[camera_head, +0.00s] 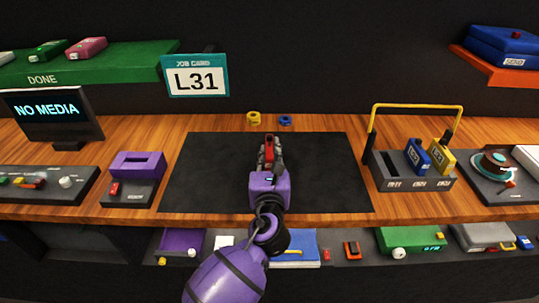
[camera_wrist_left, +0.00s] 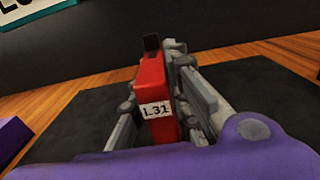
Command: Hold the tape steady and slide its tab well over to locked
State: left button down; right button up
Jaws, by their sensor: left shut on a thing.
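The red tape (camera_head: 268,150) is upright in my left gripper (camera_head: 271,152) above the black mat (camera_head: 330,165) at the middle of the bench. In the left wrist view the tape (camera_wrist_left: 154,85) carries a white label reading L31. My left gripper (camera_wrist_left: 160,105) is shut on it, with a grey finger on each side. A dark piece stands at the tape's upper end; I cannot tell whether it is the tab. The tab's position cannot be made out. My right gripper does not show.
A job card (camera_head: 196,80) reads L31. A screen (camera_head: 50,112) reads NO MEDIA. A rack (camera_head: 410,180) holds a blue and a yellow tape at the right. A purple-topped device (camera_head: 137,165) stands left of the mat. Most of the mat is clear.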

pick_arm(q)
jog(key=shift+w+f+b, duration=0.55)
jog(key=shift+w+f, duration=0.65)
jog(key=shift+w, duration=0.2)
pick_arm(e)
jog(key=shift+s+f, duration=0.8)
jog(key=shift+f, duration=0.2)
pick_arm(q)
jog(key=shift+f, duration=0.3)
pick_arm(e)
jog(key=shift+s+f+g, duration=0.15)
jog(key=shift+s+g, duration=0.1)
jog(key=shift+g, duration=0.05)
